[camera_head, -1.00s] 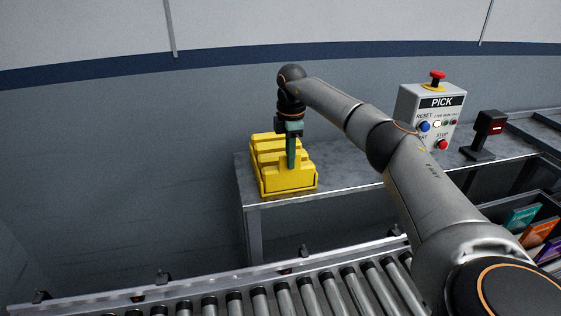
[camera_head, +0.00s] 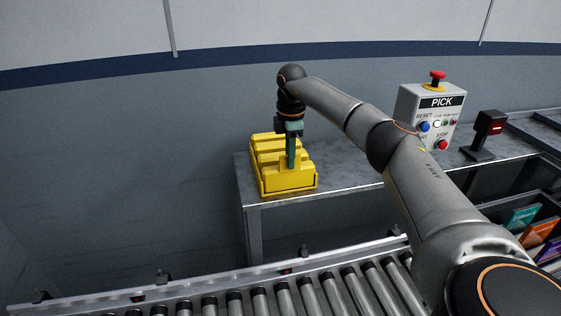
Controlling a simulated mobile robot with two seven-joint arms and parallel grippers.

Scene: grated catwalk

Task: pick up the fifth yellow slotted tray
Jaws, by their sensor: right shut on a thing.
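Several yellow slotted trays (camera_head: 266,160) sit close together at the left end of a grey metal table. The nearest yellow tray (camera_head: 289,181) is at the table's front edge. My right gripper (camera_head: 291,155) points down into the yellow group, its green fingers at the front tray. It is shut on a yellow slotted tray; the fingers and neighbouring trays hide much of the grip. I cannot tell the trays' order from this view. My left gripper is not in view.
The grey table (camera_head: 350,172) is bare right of the trays. A PICK control box (camera_head: 431,117) and a dark scanner-like stand (camera_head: 485,135) are farther right. A roller conveyor (camera_head: 250,300) runs in front. A bin with coloured packets (camera_head: 540,232) is at right.

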